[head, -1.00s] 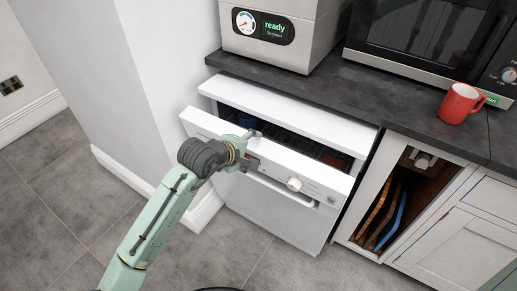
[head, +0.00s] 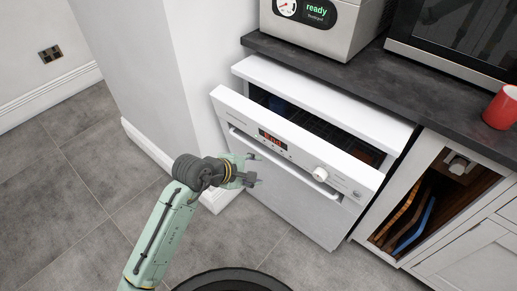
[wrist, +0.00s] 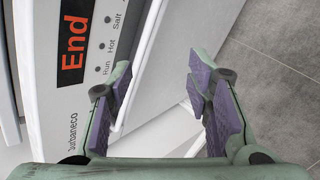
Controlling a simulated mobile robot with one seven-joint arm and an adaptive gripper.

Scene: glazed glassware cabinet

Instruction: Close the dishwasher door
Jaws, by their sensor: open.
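The dishwasher door (head: 300,215) is white and stands ajar, its top tilted out from the counter. A dark gap shows the inside behind it. Its front has a bar handle (head: 270,158), a round knob (head: 320,174) and a red display (head: 272,138), which reads "End" in the wrist view (wrist: 73,47). My gripper (head: 252,180) is open and empty, in front of the left part of the door and below the display. In the wrist view, my gripper (wrist: 160,105) has its purple-padded fingers spread near the control panel and handle. I cannot tell if it touches the door.
A white wall corner (head: 170,100) stands left of the dishwasher. The dark counter (head: 370,90) above holds a grey appliance (head: 325,30), a microwave (head: 450,40) and a red mug (head: 501,108). An open cubby (head: 425,215) with boards is at right. Grey floor is clear at left.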

